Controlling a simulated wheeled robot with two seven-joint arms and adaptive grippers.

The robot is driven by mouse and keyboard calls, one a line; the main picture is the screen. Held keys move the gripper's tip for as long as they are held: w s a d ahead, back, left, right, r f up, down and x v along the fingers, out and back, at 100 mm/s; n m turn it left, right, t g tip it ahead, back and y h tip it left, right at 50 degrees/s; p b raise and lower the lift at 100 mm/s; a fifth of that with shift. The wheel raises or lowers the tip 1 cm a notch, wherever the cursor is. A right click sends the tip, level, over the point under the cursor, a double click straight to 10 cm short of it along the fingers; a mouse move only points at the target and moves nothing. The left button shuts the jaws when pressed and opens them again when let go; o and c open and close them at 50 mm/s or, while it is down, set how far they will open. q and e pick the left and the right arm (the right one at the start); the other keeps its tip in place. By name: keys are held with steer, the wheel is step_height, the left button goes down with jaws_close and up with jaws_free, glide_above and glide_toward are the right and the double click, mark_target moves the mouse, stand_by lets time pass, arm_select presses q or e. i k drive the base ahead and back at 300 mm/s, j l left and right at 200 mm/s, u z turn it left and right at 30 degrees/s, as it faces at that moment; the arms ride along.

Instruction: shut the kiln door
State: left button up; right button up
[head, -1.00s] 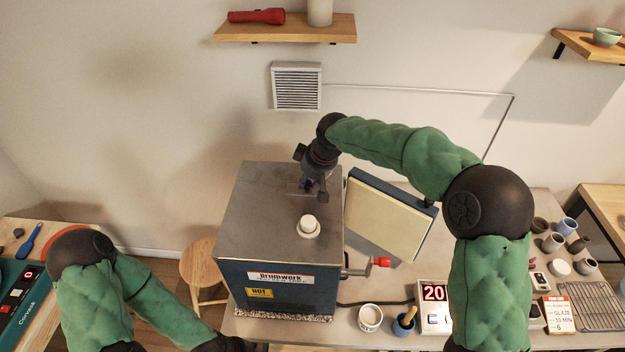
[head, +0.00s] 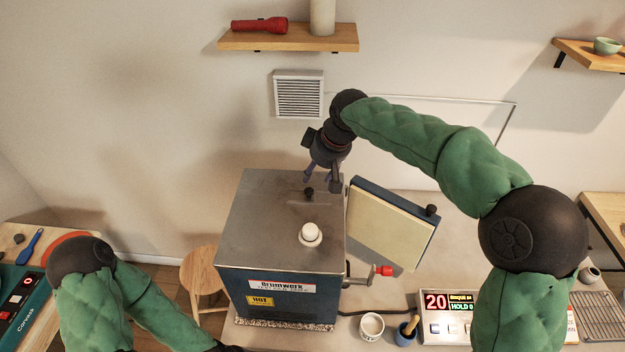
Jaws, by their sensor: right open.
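The kiln (head: 270,225) is a dark blue box with a grey metal top and a white knob on it. Its door (head: 392,222) stands open at the right side, swung out from the back, with its cream inner face toward the front. My right gripper (head: 322,188) is open and empty, pointing down by the back right corner of the kiln top, left of the door. I cannot tell whether it touches the kiln. My left arm enters at the lower left; its gripper is out of the picture.
A red-handled latch (head: 383,270) sticks out at the kiln's front right. A white cup (head: 371,326), a blue pot (head: 405,332) and a controller with a red display (head: 437,302) stand right of the kiln. A wooden stool (head: 203,275) stands at its left.

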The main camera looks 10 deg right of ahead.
mark_target(396, 228)
steer(key=k, duration=1)
